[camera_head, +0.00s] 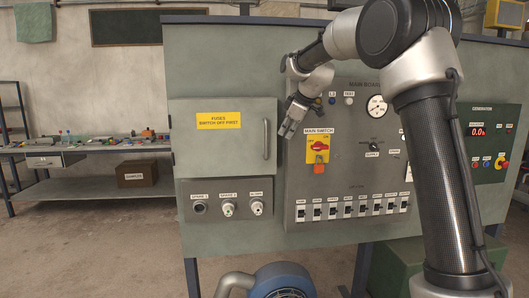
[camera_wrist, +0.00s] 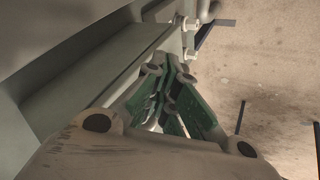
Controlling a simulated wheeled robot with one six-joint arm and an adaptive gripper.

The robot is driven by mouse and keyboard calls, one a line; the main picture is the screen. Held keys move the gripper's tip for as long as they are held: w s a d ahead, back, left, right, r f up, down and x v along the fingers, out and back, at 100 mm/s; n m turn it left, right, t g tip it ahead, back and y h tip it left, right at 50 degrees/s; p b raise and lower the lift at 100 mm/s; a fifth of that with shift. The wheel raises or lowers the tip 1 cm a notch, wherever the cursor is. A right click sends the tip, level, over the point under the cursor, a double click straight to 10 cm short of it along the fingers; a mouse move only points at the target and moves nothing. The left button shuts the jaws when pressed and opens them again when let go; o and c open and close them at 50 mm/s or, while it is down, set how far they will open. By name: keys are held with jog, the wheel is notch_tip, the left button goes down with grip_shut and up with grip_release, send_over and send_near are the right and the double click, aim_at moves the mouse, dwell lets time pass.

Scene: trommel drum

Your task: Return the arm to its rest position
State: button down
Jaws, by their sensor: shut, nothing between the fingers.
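My gripper (camera_head: 287,130) shows in the head view in front of the main board (camera_head: 345,90), just above and left of the red main switch (camera_head: 318,169) on its yellow plate. It hangs pointing down and to the left. In the wrist view its green-sided fingers (camera_wrist: 172,105) are together, with nothing between them. My arm reaches in from the right and covers part of the board's right side. Whether the gripper touches the panel cannot be told.
The fuse box (camera_head: 222,145) is closed, with a handle on its right. Switches (camera_head: 353,208) line the board's bottom. A generator panel (camera_head: 490,140) reads 0.0 at the right. A blue machine (camera_head: 282,280) sits below. A workbench (camera_head: 90,148) stands at left, with open floor before it.

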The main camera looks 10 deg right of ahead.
jog(key=s+d+f+m+g, duration=0.2)
jog(key=s+f+m, duration=0.3)
jog(key=s+f, duration=0.2)
jog(key=s+d+f+m+h, duration=0.1)
jog(key=s+d+m, duration=0.1)
jog(key=s, duration=1.1)
jog(key=s+d+m, duration=0.3)
jog(key=s, duration=1)
jog(key=s+d+f+m+h, duration=0.1)
jog(key=s+d+m, duration=0.1)
jog(key=s, duration=1.2)
jog(key=shift+d+f+m+g+h, duration=0.3)
jog(key=shift+d+f, duration=0.05)
jog(key=shift+d, duration=0.5)
